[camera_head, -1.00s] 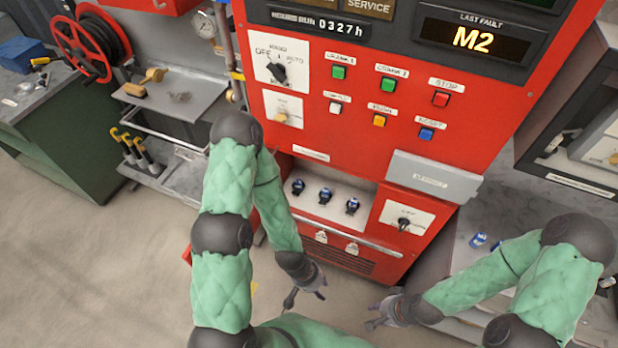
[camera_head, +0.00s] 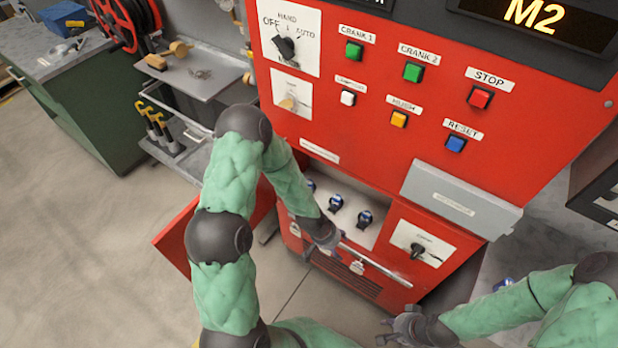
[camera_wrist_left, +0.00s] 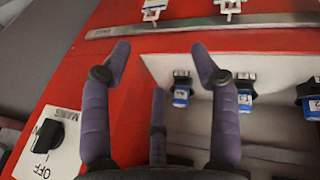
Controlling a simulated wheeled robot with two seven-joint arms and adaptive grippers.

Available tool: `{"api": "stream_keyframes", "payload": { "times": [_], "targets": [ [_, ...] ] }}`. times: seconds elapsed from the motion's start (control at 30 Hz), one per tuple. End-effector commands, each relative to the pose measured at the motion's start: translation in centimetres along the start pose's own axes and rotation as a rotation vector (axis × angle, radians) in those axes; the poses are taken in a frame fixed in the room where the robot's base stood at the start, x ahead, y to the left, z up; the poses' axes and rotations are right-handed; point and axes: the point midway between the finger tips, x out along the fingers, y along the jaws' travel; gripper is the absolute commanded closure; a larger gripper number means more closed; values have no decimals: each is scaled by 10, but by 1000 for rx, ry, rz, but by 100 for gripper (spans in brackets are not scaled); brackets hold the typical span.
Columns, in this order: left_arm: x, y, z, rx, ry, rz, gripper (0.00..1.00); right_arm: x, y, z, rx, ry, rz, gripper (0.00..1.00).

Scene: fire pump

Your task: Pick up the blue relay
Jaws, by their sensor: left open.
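Three small blue relays with black tops, (camera_head: 310,186), (camera_head: 336,202) and (camera_head: 364,217), stand in a row in the white recess (camera_head: 350,190) low on the red cabinet. The left wrist view shows them with blue, labelled bodies: one (camera_wrist_left: 182,90) between my fingers near the right one, one (camera_wrist_left: 246,92) just beyond that finger, and one (camera_wrist_left: 312,95) at the right edge. My left gripper (camera_head: 316,250) is open and empty in front of the recess, its fingers (camera_wrist_left: 162,58) spread. My right gripper (camera_head: 382,331) is open and empty low in the head view.
A metal rail (camera_head: 370,260) crosses the cabinet below the recess. An open red door (camera_head: 177,236) stands left of it, behind my left arm. A rotary switch (camera_head: 418,249) and a grey box (camera_head: 458,198) are right of the recess. A loose blue-white piece (camera_head: 504,283) lies on the right-hand bench.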

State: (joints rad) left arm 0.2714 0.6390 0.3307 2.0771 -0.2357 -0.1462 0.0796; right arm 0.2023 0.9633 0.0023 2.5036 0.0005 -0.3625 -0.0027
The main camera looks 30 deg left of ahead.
Motion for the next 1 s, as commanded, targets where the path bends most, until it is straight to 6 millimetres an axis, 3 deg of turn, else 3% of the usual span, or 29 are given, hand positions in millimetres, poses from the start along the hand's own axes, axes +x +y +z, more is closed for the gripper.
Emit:
{"api": "stream_keyframes", "payload": {
  "times": [0.03, 0.17, 0.3, 0.4, 0.53, 0.67, 1.0],
  "targets": [
    [13, -21, -26, 16, 46, -16, 39, 24, 9, -1, 0, 0, 0, 70],
    [8, -64, -85, 62, 135, -76, 39, 53, 19, -2, 0, -1, 0, 70],
    [-18, -109, -138, 97, 219, -166, 39, 72, 26, -2, 0, -1, 0, 70],
    [-42, -136, -165, 113, 265, -231, 39, 79, 28, -3, 0, -1, 0, 70],
    [-68, -158, -186, 121, 301, -291, 39, 82, 29, -3, 0, 0, 0, 70],
    [-80, -168, -194, 124, 316, -319, 39, 82, 29, -3, 0, 0, 0, 70],
    [-41, -183, -210, 125, 318, -323, 39, 97, 35, -4, 0, 0, 0, 70]
  ]
}}
